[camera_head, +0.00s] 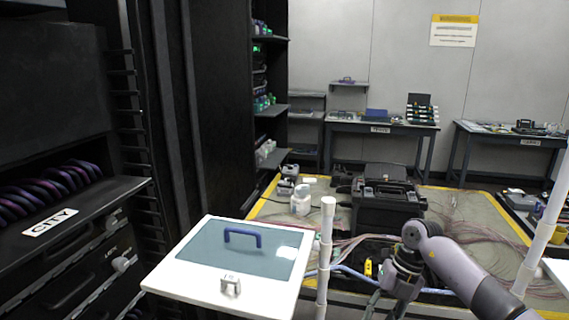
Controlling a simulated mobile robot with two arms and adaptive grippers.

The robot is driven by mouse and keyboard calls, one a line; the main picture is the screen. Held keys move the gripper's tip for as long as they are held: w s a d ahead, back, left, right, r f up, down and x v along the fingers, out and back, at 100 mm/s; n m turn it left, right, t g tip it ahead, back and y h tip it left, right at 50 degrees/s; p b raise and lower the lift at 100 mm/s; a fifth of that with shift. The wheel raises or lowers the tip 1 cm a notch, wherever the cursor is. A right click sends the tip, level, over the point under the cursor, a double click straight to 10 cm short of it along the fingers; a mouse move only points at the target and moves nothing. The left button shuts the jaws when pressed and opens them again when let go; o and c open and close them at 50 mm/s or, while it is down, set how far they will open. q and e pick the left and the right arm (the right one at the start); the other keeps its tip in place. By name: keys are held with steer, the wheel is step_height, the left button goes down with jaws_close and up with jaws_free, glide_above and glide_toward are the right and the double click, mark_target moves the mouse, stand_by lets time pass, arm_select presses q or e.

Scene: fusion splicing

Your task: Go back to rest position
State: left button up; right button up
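My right arm (455,265) comes in from the lower right and bends down at a rounded joint. My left arm and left gripper are outside the view. No object is seen held.
A white table (262,297) with a blue-grey panel (240,258), blue handle and small metallic block (230,286) stands front centre. A white post (326,250) rises beside it. A black case (385,205), white bottle (301,202) and loose cables lie behind. Dark racks (60,95) fill the left.

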steer(key=a+f+m+t+y, duration=0.35)
steer(key=a+f+y, duration=0.6)
steer(key=a, duration=0.45)
steer(key=s+d+f+m+t+h, duration=0.25)
steer(key=f+m+t, duration=0.25)
steer(key=f+m, duration=0.35)
steer(key=s+d+f+m+t+h, duration=0.1)
steer(key=d+f+m+t+h, duration=0.1)
steer(key=d+f+m+t, duration=0.45)
steer(key=s+d+f+m+g+h, duration=0.2)
steer(key=s+d+f+m+h, duration=0.15)
steer(key=s+f, duration=0.6)
steer(key=s+d+f+m+g+h, duration=0.25)
steer(key=s+f+m, duration=0.25)
steer(key=s+f, duration=0.45)
steer(key=s+f+m+g+h, duration=0.1)
steer(key=s+f+g, duration=0.3)
steer(key=s, duration=1)
steer(key=s+f+m+g+h, duration=0.1)
steer(key=s+f+m+g, duration=0.2)
steer(key=s+f, duration=0.4)
steer(key=s+g, duration=0.1)
steer(key=s, duration=0.6)
steer(key=shift+d+h, duration=0.3)
steer(key=shift+d, duration=0.1)
